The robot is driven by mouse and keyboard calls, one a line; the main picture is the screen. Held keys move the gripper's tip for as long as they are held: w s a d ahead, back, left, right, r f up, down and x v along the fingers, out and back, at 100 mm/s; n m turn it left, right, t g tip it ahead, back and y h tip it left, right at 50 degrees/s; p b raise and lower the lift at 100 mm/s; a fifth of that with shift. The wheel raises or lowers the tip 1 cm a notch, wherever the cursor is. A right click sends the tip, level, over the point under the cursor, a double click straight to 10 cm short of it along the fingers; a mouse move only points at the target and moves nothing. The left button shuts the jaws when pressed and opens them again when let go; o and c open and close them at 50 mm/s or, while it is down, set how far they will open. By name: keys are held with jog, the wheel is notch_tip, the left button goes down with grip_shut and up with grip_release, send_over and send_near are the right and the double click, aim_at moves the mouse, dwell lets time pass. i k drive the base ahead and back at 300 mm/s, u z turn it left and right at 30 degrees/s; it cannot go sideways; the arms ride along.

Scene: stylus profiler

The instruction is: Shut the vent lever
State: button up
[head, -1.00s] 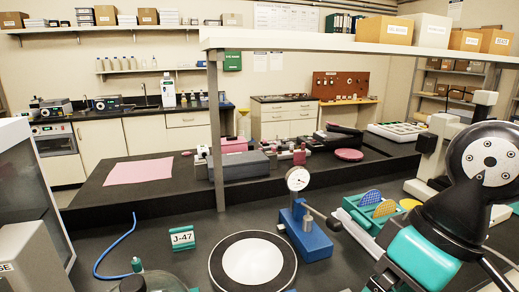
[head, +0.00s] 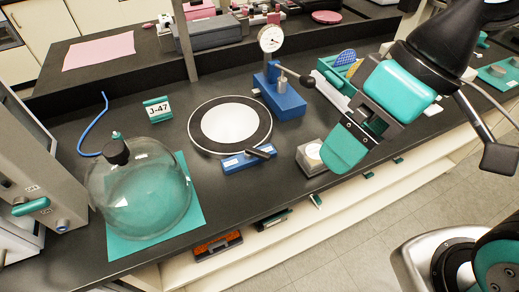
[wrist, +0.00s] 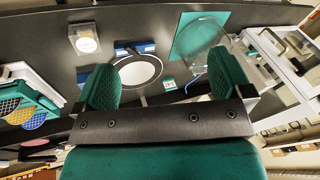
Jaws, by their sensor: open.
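A pale instrument housing (head: 45,170) stands at the left edge of the bench in the head view. On its front is a teal lever-like handle (head: 31,206), lying nearly level, beside a round blue-tipped knob (head: 63,225); the handle looks like the vent lever. I cannot read the labels near it. My gripper (wrist: 165,78) is open and empty, with its two teal fingers apart in the wrist view. In the head view it hangs over the bench's right part, far to the right of the handle and touching nothing visible.
A glass bell jar (head: 135,198) on a teal mat (head: 196,218) stands just right of the housing.

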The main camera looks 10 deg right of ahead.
aim_at(251, 151)
jog(key=z, duration=0.9)
jog(key=k, duration=0.7)
jog(key=u, duration=1.45)
jog(key=i, duration=0.5)
